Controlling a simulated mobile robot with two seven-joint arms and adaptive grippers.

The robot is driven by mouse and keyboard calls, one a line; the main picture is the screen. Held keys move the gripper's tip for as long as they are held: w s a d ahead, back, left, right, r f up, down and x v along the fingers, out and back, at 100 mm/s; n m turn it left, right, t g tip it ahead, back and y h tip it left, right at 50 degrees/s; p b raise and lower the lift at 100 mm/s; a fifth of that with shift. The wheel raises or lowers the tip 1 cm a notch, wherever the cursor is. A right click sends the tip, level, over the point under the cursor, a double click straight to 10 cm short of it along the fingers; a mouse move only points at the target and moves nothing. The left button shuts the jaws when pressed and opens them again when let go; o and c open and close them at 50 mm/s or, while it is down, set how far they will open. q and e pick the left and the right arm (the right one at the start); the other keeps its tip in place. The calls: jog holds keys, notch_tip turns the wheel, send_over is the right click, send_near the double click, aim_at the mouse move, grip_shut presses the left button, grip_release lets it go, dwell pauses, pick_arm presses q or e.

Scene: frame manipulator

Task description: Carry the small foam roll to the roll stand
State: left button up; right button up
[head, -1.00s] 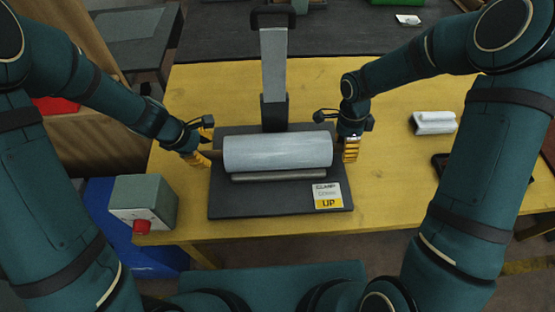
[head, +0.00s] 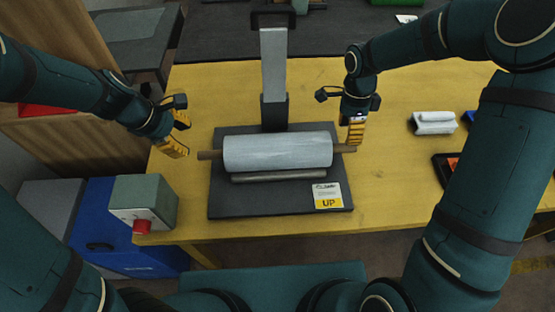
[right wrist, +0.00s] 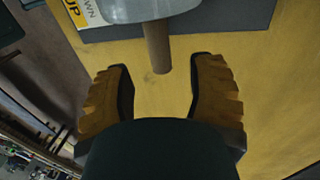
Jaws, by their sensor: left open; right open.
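A pale grey foam roll (head: 277,152) lies level on the dark stand (head: 282,205), in front of its upright post. Its brown core sticks out at both ends (head: 209,155). My left gripper (head: 176,136) is open and empty, left of and apart from the left core end. My right gripper (head: 356,131) is open, just beyond the right core end in the head view. In the right wrist view the core (right wrist: 157,45) points toward the gap between the open fingers (right wrist: 161,95), which hold nothing.
A grey box with a red button (head: 142,205) sits at the table's front left corner. A white piece (head: 433,123) and a dark tray (head: 446,170) lie to the right. The yellow table is clear between stand and white piece.

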jog(key=r, duration=0.2)
jog(key=w+r, duration=0.1)
jog(key=r, duration=0.2)
jog(key=shift+r, duration=0.35)
